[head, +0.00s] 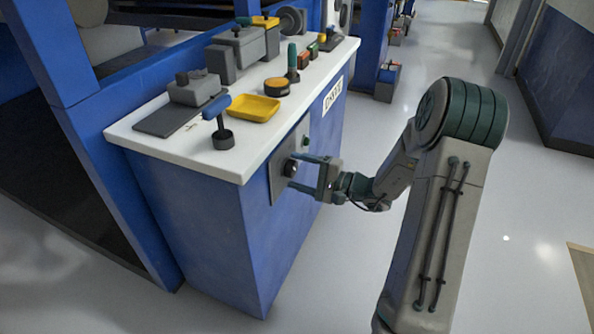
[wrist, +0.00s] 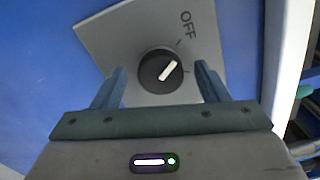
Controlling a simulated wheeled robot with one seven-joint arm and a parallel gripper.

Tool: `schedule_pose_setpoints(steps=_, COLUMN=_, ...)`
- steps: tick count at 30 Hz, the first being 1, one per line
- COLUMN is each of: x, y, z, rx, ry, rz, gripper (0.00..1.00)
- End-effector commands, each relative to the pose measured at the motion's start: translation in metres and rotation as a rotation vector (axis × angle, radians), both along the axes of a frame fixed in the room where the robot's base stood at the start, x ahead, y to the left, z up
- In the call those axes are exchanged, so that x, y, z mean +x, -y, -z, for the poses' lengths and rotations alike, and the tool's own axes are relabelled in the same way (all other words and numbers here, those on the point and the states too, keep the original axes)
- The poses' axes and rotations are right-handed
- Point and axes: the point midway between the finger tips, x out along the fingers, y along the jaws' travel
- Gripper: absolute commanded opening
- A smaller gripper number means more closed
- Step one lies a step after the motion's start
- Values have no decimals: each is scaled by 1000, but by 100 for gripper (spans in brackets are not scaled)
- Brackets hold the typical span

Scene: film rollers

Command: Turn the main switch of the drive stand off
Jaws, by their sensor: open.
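The main switch is a round black knob (wrist: 158,77) with a white pointer bar on a grey plate (wrist: 118,40) marked OFF. In the head view the knob (head: 290,168) is on the side of the drive stand (head: 205,215), a blue cabinet with a white top. My gripper (head: 294,172) is open in front of the plate. In the wrist view its fingers (wrist: 160,68) stand on either side of the knob, with a gap at each side.
The white top holds a yellow tray (head: 253,108), a blue-handled tool (head: 217,110) and several grey blocks. Open floor (head: 510,210) lies to the right.

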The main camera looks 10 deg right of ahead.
Motion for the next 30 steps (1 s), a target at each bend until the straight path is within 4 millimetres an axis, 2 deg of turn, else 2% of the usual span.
schedule_pose_setpoints(steps=9, x=-40, y=56, z=-3, rx=1, ry=-2, rz=6, gripper=68)
schedule_pose_setpoints(steps=15, x=-63, y=87, z=-2, rx=2, ry=-1, rz=4, gripper=68)
schedule_pose_setpoints(steps=21, x=-75, y=102, z=-1, rx=0, ry=-1, rz=1, gripper=68)
schedule_pose_setpoints(steps=30, x=-76, y=105, z=0, rx=0, ry=0, rz=0, gripper=68)
